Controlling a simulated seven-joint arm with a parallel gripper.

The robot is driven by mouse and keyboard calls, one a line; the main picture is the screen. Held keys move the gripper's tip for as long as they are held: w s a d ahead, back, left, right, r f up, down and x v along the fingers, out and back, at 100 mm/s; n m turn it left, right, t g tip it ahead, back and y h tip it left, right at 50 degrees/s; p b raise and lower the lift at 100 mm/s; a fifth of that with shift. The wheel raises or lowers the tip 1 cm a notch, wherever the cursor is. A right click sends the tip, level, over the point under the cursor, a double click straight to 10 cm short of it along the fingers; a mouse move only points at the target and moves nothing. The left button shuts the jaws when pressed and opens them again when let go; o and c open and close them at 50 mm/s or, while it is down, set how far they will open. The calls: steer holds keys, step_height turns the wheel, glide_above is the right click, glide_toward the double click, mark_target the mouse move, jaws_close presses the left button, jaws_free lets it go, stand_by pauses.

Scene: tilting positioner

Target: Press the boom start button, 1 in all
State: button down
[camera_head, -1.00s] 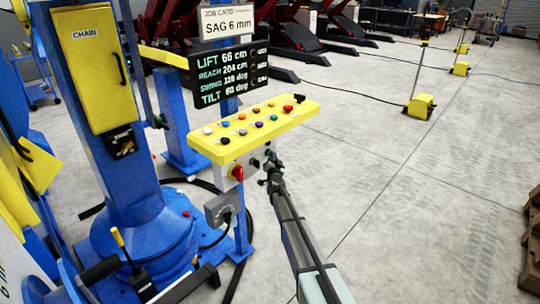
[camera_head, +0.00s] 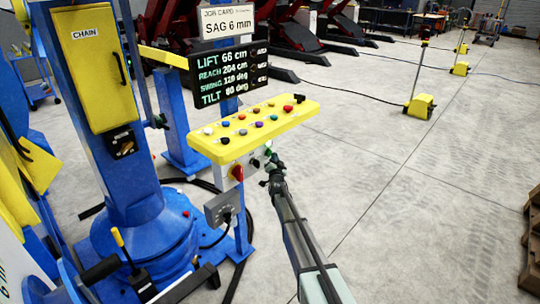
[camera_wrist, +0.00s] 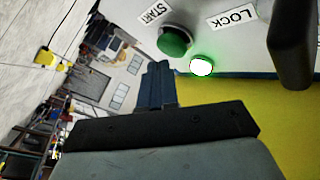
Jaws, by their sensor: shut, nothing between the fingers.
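The green start button (camera_wrist: 173,40) is on the pale front plate of the control box in the wrist view, beside a START label (camera_wrist: 154,14). A round lamp (camera_wrist: 201,65) next to it glows white with a green rim. My gripper (camera_wrist: 158,68) is shut and empty. Its fingertips are close below the button in the picture; I cannot tell if they touch it. In the head view my gripper (camera_head: 273,163) is at the right front of the yellow-topped control box (camera_head: 238,148), and it partly hides that area.
A LOCK label (camera_wrist: 232,17) and a dark protruding part (camera_wrist: 292,45) are right of the button. A red knob (camera_head: 237,173) is on the box front, with several coloured buttons on top. The display (camera_head: 228,74) stands behind.

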steer(key=shift+s+d, duration=0.2)
steer(key=shift+d, duration=0.05)
steer(key=s+d, duration=0.3)
steer(key=shift+s+d, duration=0.15)
steer(key=shift+s, duration=0.05)
stand_by(0.6)
steer(key=shift+f, duration=0.1)
stand_by(0.5)
steer(key=s+a+f+n+g+y, duration=0.15)
steer(key=s+f+n+g, duration=0.25)
steer(key=f+g, duration=0.5)
steer(key=s+f+n+g, duration=0.2)
steer(key=s+f+g, duration=0.1)
steer(key=s+f, duration=0.55)
steer(key=s+f+n+g, duration=0.1)
steer(key=s+f+g, duration=0.3)
steer(key=s, duration=0.8)
steer(key=s+d+f+g, duration=0.2)
steer(key=s+f+g, duration=0.1)
steer(key=s, duration=1.6)
steer(key=s+d+f+g+h, duration=0.1)
steer(key=s+d+f+g, duration=0.2)
steer(key=s, duration=1.6)
steer(key=s+d+f+g, duration=0.2)
steer(key=s+f+g, duration=0.2)
steer(key=s, duration=1.5)
step_height(320, 180, down, 3)
steer(key=shift+s+d+f, duration=0.1)
steer(key=shift+s+d, duration=0.05)
steer(key=shift+d, duration=0.05)
